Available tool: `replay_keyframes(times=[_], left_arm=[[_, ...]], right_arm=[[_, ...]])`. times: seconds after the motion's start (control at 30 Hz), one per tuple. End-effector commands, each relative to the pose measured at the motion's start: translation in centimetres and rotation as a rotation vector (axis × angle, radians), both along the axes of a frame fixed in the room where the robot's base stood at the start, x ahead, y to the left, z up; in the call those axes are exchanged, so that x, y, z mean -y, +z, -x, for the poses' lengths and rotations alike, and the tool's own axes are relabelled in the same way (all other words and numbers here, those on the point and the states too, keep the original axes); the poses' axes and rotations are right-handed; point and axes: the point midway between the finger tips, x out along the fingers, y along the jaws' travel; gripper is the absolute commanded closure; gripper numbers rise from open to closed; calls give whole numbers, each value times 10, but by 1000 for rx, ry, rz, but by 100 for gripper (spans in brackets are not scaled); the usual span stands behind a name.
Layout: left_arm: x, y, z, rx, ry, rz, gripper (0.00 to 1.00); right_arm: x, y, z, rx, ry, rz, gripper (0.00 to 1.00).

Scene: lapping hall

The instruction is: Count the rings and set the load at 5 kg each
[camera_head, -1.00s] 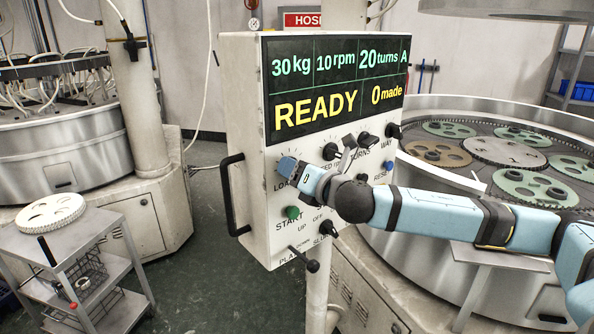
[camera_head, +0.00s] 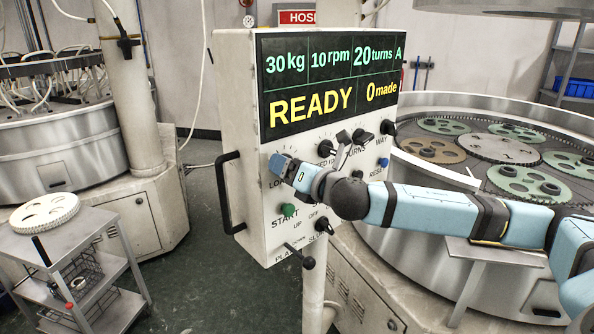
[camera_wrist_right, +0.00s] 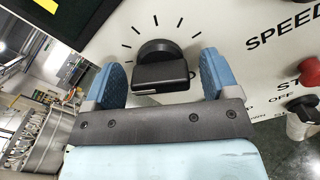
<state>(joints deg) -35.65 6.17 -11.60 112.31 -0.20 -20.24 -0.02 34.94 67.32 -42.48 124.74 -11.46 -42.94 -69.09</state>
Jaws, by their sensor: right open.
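The control panel (camera_head: 236,130) reads 30 kg, 10 rpm, 20 turns A, READY, 0 made. My right gripper (camera_head: 283,166) is at its LOAD dial, which it hides in the head view. In the right wrist view the black load knob (camera_wrist_right: 160,68) sits between the two blue fingers of my open right gripper (camera_wrist_right: 163,78), with a gap on each side. On the lapping machine's plate lie toothed discs: a brown one (camera_head: 432,150), green ones such as this near one (camera_head: 525,181), and a grey central one (camera_head: 499,149). My left gripper is out of view.
Below the load dial are a green START button (camera_head: 289,210) and a lever (camera_head: 306,262). A black handle (camera_head: 228,190) juts from the panel's left side. A trolley (camera_head: 75,262) carrying a pale toothed disc (camera_head: 45,213) stands at the left. Dark floor lies between trolley and panel.

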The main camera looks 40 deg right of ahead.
Motion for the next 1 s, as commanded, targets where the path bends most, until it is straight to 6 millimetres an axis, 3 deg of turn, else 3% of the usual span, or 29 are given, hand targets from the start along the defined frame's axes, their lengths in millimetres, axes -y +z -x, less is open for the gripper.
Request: replay_keyframes(times=[0.17,0.5,0.67,0.8,1.0], left_arm=[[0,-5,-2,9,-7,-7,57],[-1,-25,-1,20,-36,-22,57],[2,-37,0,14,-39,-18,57],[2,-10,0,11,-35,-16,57],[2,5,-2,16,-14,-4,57]], right_arm=[[2,-3,16,0,-1,2,19],[8,-5,84,-3,0,6,19],[11,-4,109,-2,0,7,19],[13,5,122,-7,-6,7,19],[13,3,134,-4,-2,2,19]])
